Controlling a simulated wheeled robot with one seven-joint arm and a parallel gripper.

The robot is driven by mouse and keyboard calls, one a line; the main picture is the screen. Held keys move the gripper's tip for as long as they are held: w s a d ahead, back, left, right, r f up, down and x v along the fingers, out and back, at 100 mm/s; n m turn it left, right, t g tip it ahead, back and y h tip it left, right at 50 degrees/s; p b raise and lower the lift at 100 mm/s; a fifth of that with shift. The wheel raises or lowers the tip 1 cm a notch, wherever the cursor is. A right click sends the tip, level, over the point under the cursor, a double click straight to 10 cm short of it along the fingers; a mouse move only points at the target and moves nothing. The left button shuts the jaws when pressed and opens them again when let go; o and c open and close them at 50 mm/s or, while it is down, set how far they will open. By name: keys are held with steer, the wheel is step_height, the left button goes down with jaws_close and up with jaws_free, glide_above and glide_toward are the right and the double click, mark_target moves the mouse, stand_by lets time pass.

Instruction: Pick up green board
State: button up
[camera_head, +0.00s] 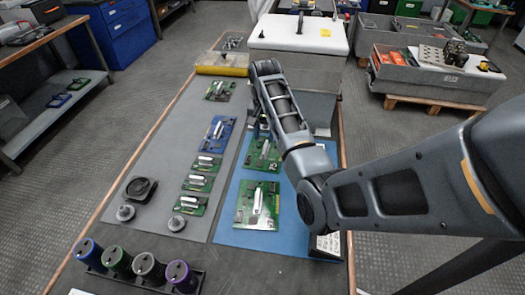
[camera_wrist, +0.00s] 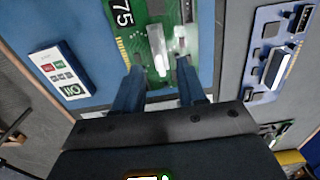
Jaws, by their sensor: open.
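A green board (camera_wrist: 150,22) with a pale upright component lies below my gripper (camera_wrist: 160,68) in the wrist view. The two fingers are apart, one on each side of the board's near part, with nothing clearly gripped. Whether they touch it I cannot tell. In the head view, my gripper (camera_head: 262,128) is over the far part of the blue mat (camera_head: 232,222), at a green board (camera_head: 262,162) partly hidden by my arm. Another larger green board (camera_head: 248,217) lies nearer on the same mat.
The grey mat to the left holds a blue board (camera_head: 216,133), several other green boards (camera_head: 219,91) and a black round part (camera_head: 140,189). Coloured cylinders (camera_head: 148,268) stand at the near edge. A white-lidded bin (camera_head: 300,35) stands beyond my gripper. A white-and-blue box (camera_wrist: 62,72) shows left in the wrist view.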

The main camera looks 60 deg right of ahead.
mark_target(265, 147)
step_height(265, 147, down, 5)
steer(key=shift+s, duration=0.1)
stand_by(0.3)
jaws_close()
